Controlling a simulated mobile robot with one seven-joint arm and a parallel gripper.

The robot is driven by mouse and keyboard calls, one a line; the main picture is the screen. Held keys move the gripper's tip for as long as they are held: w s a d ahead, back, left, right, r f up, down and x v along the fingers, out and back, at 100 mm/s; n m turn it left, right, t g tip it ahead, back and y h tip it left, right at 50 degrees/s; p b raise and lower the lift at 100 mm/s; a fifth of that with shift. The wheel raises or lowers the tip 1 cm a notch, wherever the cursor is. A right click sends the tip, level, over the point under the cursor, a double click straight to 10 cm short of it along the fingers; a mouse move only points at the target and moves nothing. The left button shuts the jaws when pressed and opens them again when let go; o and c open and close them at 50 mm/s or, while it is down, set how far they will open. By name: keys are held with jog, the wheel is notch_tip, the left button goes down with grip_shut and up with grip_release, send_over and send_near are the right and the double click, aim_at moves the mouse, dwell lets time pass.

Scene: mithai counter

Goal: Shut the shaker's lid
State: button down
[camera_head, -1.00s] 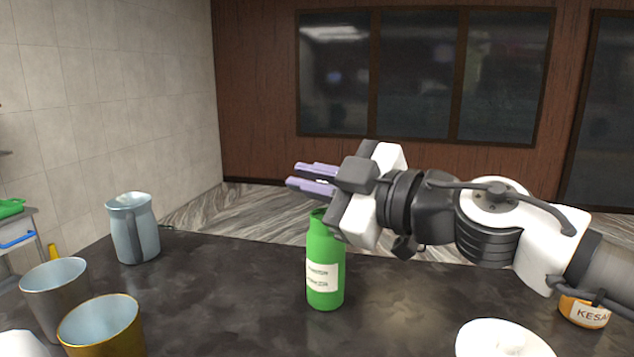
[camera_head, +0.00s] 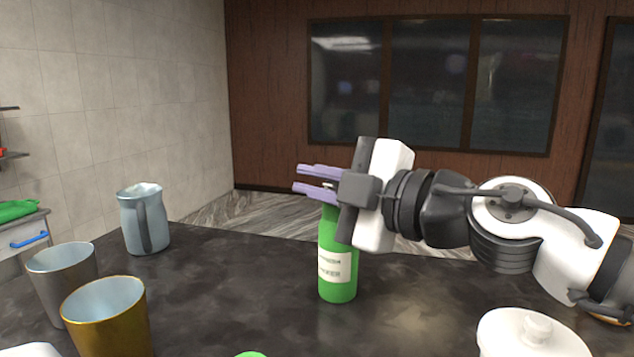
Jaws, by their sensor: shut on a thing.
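The green shaker (camera_head: 338,268), with a white label, stands upright on the dark counter. My gripper (camera_head: 318,182) is at the shaker's top, its purple fingers pointing left and lying close together. Between them is a small greyish piece, which I take to be the shaker's lid; its shape and angle are hard to make out. The gripper body hides part of the shaker's upper right side and most of its top, so I cannot tell how the lid sits on the rim.
A blue-grey jug (camera_head: 143,220), a grey cup (camera_head: 60,283) and a golden cup (camera_head: 105,318) stand at the left. A white lidded dish (camera_head: 530,335) is at front right. A green edge (camera_head: 250,354) shows at the bottom. The counter around the shaker is clear.

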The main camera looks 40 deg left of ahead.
jog(key=c, duration=1.6)
grip_release()
jog(key=shift+c, duration=0.2)
jog(key=shift+d, duration=0.1)
